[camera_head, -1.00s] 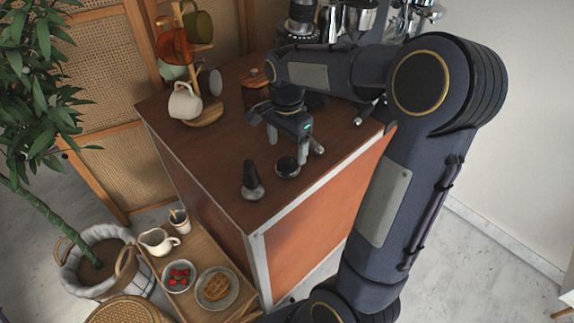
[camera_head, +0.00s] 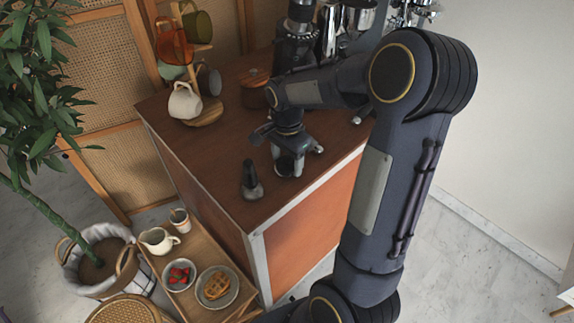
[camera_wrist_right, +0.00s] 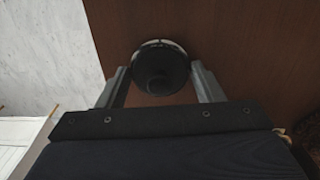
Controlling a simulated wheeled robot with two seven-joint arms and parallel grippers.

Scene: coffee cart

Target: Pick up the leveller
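The leveller, a round dark-topped puck with a silvery rim, stands on the brown cart top near its front edge; it shows in the head view (camera_head: 286,168) and the right wrist view (camera_wrist_right: 160,68). My right gripper (camera_head: 289,163) is just over it, pointing down. In the right wrist view, the two fingers of this gripper (camera_wrist_right: 161,80) are apart, one on each side of the leveller, with a narrow gap seen at each side. In the head view the gripper partly hides the leveller. My left gripper is not in view.
A tamper (camera_head: 251,183) with a dark handle stands close left of the leveller. A mug stand with a cream mug (camera_head: 185,101), a wooden-lidded jar (camera_head: 255,90) and a grinder (camera_head: 297,45) are farther back. The left-front cart top is clear.

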